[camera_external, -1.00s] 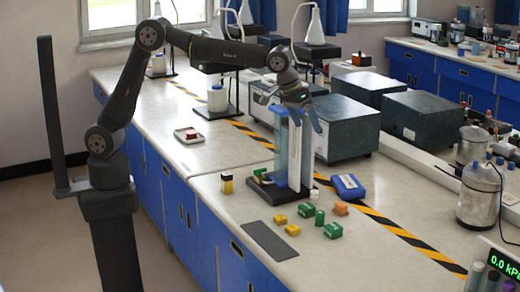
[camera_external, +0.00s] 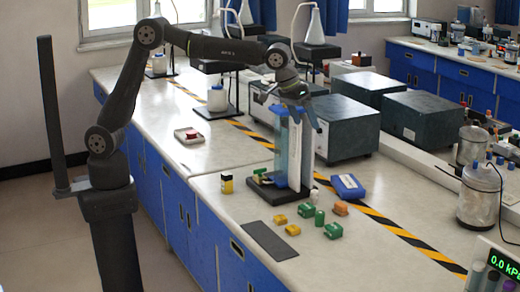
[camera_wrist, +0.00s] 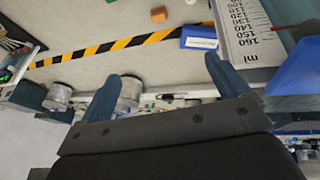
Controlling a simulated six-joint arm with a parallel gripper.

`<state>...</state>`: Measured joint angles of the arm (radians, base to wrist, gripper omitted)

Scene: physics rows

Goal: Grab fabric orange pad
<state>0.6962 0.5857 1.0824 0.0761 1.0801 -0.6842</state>
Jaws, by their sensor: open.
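The small orange pad (camera_external: 340,208) lies on the white bench, to the right of several green and yellow blocks. It also shows at the top of the wrist view as an orange block (camera_wrist: 158,15). My gripper (camera_external: 306,113) is beside the top of the clear measuring column, well above the bench and the pad. In the wrist view its two blue-grey fingers (camera_wrist: 168,68) are spread with nothing between them.
The column on its black base (camera_external: 280,194) stands left of the pad. A blue box (camera_external: 347,187) lies behind the pad. Green blocks (camera_external: 333,230) and yellow blocks (camera_external: 293,230) sit close in front. Dark equipment boxes (camera_external: 345,127) stand at the back.

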